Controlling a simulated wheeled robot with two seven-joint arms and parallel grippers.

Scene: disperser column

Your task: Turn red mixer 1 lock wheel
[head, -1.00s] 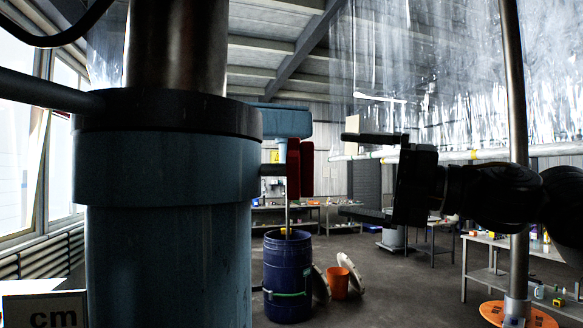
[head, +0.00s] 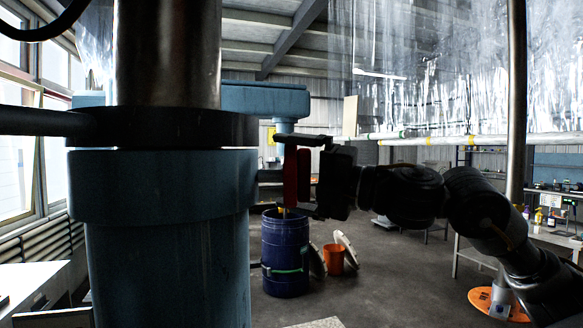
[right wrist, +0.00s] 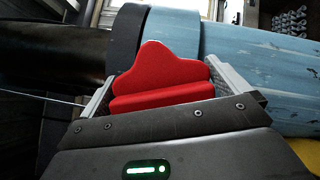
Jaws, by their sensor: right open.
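The red lock wheel (head: 291,180) sticks out on a short shaft from the right side of the blue mixer column (head: 160,220). It also shows in the right wrist view (right wrist: 160,65), with a lobed red edge and a bar across it. My right gripper (head: 297,174) is open around the wheel, one finger above and one below it in the head view. In the right wrist view the fingers stand on either side of the red wheel; I cannot tell whether they touch it. My left gripper is not in view.
A blue barrel (head: 286,255) stands on the floor behind the wheel, with an orange bucket (head: 334,260) beside it. A metal pole (head: 516,110) rises near my right arm. A dark bar (head: 40,121) meets the column's collar at the left. Clear plastic sheeting hangs at the back right.

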